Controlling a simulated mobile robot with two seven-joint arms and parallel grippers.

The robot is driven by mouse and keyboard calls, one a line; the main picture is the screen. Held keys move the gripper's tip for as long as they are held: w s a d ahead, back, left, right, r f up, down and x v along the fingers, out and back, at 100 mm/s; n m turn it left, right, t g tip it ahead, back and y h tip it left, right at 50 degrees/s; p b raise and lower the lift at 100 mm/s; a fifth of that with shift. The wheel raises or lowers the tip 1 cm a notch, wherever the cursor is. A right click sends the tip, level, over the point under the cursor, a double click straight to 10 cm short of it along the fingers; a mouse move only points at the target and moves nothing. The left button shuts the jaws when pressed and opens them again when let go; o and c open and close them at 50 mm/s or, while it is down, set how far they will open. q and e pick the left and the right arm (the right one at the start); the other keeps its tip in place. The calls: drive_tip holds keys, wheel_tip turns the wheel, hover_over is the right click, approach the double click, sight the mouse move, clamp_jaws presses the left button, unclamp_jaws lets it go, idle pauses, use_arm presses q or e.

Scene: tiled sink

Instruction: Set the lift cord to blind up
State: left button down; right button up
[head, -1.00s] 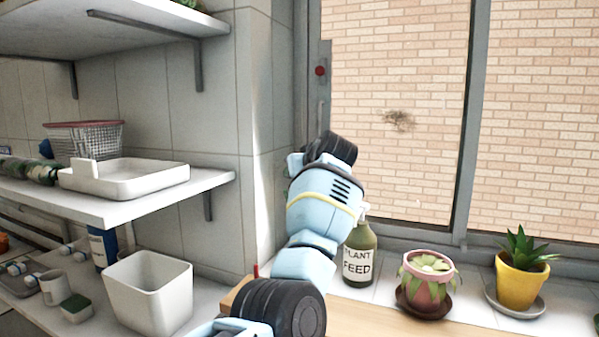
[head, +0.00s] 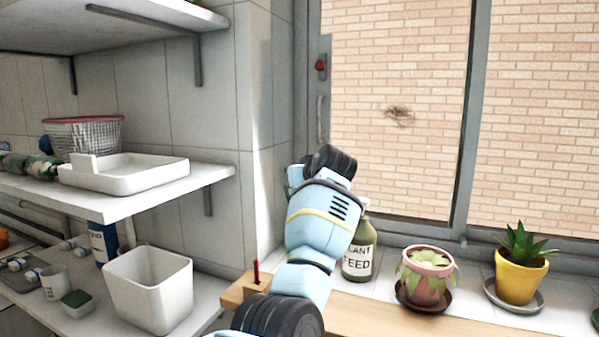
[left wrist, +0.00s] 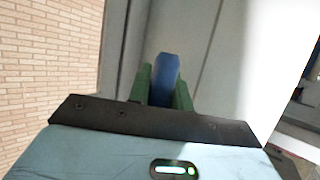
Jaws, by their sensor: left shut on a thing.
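My left gripper (left wrist: 164,82) is shut in the left wrist view, its two green fingers on either side of an upright blue piece (left wrist: 167,66). The blue piece may be the pull of the lift cord; no thin cord line is clear to me in either view. In the head view my left arm stands before the window's left corner, and its gripper is mostly hidden behind the wrist, with a bit of green showing at its left. My right gripper is not in view.
A red knob (head: 320,64) sits on the window frame's left side. A plant feed bottle (head: 358,250), a pink pot (head: 424,288) and a yellow pot (head: 520,283) stand on the sill right of my arm. Shelves (head: 215,180) with a white tray (head: 128,180) stand at left.

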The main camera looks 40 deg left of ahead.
use_arm(q)
drive_tip(key=shift+f, duration=0.45)
drive_tip(key=c, duration=1.3)
unclamp_jaws()
drive_tip(key=shift+c, duration=0.2)
drive_tip(key=shift+o, duration=0.3)
drive_tip(key=shift+r, duration=0.15)
drive_tip(key=shift+r, duration=0.2)
